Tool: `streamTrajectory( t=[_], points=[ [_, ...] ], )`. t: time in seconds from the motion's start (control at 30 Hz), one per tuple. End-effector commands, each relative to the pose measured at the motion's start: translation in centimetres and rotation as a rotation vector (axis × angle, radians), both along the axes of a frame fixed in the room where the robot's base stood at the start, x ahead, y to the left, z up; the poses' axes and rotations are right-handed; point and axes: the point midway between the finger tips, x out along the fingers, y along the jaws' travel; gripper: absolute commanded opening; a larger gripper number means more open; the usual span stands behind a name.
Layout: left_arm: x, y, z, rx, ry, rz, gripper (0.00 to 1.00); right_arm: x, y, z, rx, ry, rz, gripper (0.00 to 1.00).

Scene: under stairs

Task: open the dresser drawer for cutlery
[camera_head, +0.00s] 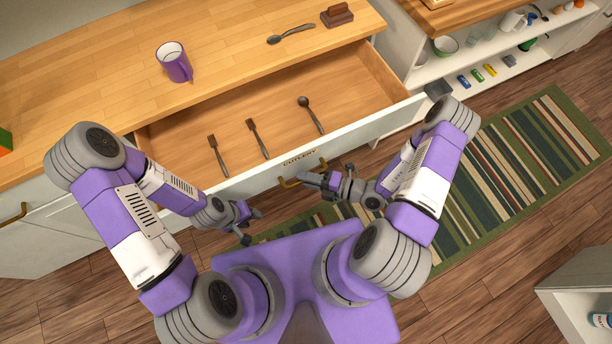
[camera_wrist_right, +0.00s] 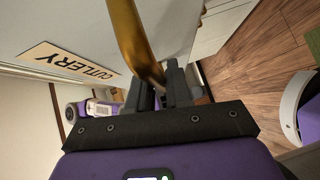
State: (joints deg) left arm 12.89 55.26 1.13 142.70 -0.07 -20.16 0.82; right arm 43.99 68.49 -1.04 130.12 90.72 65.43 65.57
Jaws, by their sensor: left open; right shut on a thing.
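The cutlery drawer (camera_head: 350,97) of the dresser stands well open, with two forks (camera_head: 258,138) and a spoon (camera_head: 311,113) lying in it. Its white front carries a CUTLERY label (camera_head: 299,158), which also shows in the right wrist view (camera_wrist_right: 68,61). My right gripper (camera_head: 318,181) is shut on the brass handle (camera_head: 289,183) of that front. In the right wrist view the handle (camera_wrist_right: 135,40) runs down between the fingers. My left gripper (camera_head: 252,224) is open and empty, apart from the drawer front, at its lower left.
On the wooden dresser top (camera_head: 100,75) stand a purple mug (camera_head: 174,63), a spoon (camera_head: 291,34) and a brown block-like object (camera_head: 337,15). Open shelves (camera_head: 480,62) with small items are at the upper right. A striped rug (camera_head: 520,165) lies on the floor to the right.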

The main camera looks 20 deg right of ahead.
Motion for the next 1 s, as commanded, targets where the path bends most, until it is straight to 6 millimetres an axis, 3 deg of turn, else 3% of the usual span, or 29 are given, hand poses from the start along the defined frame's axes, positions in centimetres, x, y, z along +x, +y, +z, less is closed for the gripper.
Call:
streamTrajectory(
  t=[0.1,0.13,0.27,0.57,1.0],
  points=[
    [0.0,0.0,0.0,0.0,0.0,0.0,0.43,0.0,0.0,0.0,0.001,-0.001,0.001,0.0],
    [0.0,0.0,0.0,0.0,0.0,0.0,0.43,0.0,0.0,0.0,0.001,-0.001,0.001,0.21],
    [0.0,0.0,0.0,0.0,0.0,0.0,0.43,0.0,0.0,0.0,0.001,-0.001,0.001,0.39],
    [0.0,0.0,0.0,0.0,0.0,0.0,0.43,-0.1,-0.2,0.0,0.0,0.0,-0.001,0.39],
    [0.0,0.0,0.9,0.0,0.0,0.0,0.43,-3.5,-5.5,1.0,-0.001,-0.001,-0.002,0.39]
  ],
)
